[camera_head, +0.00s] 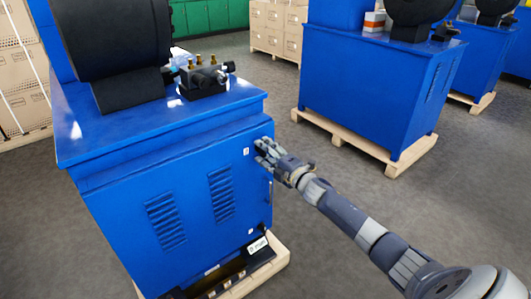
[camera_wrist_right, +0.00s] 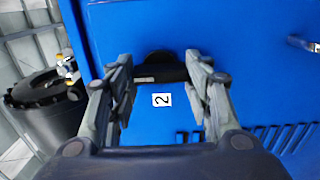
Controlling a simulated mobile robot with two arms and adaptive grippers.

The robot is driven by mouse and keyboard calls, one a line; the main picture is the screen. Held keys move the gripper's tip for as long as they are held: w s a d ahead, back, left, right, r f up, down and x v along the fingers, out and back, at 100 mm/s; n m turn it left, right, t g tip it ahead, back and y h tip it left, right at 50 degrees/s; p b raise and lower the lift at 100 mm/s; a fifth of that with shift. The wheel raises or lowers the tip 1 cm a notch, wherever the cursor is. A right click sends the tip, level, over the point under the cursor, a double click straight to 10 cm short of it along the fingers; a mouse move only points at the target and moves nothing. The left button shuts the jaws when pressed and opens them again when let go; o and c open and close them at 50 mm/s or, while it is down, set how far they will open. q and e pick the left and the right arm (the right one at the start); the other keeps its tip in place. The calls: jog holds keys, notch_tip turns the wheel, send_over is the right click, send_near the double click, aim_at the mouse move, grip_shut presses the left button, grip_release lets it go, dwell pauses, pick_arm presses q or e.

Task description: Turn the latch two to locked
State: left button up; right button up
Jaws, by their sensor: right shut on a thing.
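In the wrist view, a black latch (camera_wrist_right: 158,66) sits on the blue cabinet door beside a white label marked 2 (camera_wrist_right: 161,99). My right gripper (camera_wrist_right: 160,84) has a finger on each side of the latch and is shut on it. In the head view, my right gripper (camera_head: 267,153) is at the upper right of the cabinet's front face and hides the latch. A small white label (camera_head: 246,151) shows just left of the fingers. Whether the latch stands at locked cannot be told. My left gripper is not in view.
The blue cabinet (camera_head: 130,190) has vent slots and a door handle (camera_head: 270,192). A black fitting (camera_head: 265,227) shows lower on the door. A valve block (camera_head: 203,78) stands on top. Another blue cabinet (camera_head: 370,85) is behind right. Grey floor (camera_head: 350,200) between them is clear.

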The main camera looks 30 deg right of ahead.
jog(key=o, duration=1.1)
jog(key=shift+s, duration=0.15)
jog(key=shift+s+f, duration=0.1)
jog(key=shift+s, duration=0.15)
jog(key=s, duration=1.1)
jog(key=shift+s+d, duration=0.1)
jog(key=shift+d, duration=0.3)
